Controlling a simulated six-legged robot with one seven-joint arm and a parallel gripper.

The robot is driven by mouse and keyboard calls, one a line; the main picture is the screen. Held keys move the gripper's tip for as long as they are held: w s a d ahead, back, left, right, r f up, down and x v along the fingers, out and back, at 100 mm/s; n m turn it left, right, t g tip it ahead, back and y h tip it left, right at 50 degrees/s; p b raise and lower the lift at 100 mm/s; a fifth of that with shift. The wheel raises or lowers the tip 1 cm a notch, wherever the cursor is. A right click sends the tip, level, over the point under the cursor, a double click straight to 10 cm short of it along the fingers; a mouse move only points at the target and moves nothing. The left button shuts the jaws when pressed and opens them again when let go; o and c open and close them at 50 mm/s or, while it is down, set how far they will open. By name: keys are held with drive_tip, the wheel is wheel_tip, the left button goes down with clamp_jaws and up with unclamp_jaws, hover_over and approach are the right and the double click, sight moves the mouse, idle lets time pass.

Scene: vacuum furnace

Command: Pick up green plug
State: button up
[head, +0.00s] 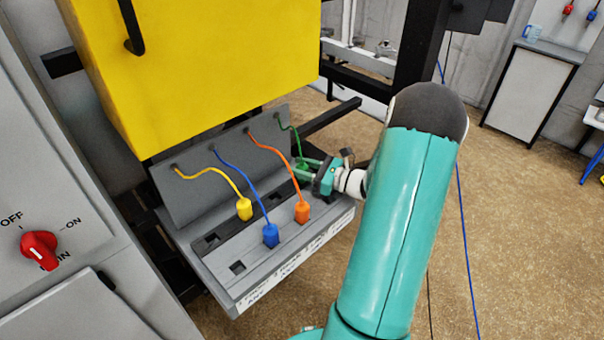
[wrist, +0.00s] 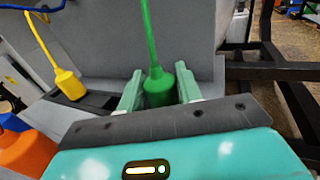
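The green plug (wrist: 159,90) hangs on a green cord between the two fingers of my gripper (wrist: 160,84) in the wrist view. A finger stands on each side of it, and the fingers look apart, with narrow gaps beside the plug. In the head view the green plug (head: 302,165) is at the far right end of the grey panel, partly hidden by my gripper (head: 309,169). Its lower end and any socket under it are hidden.
Yellow (head: 244,209), blue (head: 270,235) and orange (head: 302,211) plugs stand along the sloped grey panel (head: 215,268), left of my gripper. The orange (wrist: 27,152) and yellow (wrist: 69,85) ones show in the wrist view. A yellow box (head: 200,70) overhangs the panel; dark frame bars lie behind.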

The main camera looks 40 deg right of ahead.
drive_tip(key=c, duration=0.5)
drive_tip(key=shift+r, duration=0.1)
drive_tip(key=shift+r, duration=0.45)
wheel_tip(320, 180, up, 2)
drive_tip(key=shift+r, duration=0.15)
drive_tip(key=s+a+r, duration=0.2)
drive_tip(key=s+r, duration=0.1)
drive_tip(key=s+a+r, duration=0.3)
drive_tip(key=s, duration=0.1)
drive_tip(key=s+a+r, duration=0.3)
drive_tip(key=s, duration=0.1)
drive_tip(key=shift+s+a+r, duration=0.1)
drive_tip(key=shift+s+r, duration=0.15)
drive_tip(key=shift+r, duration=0.1)
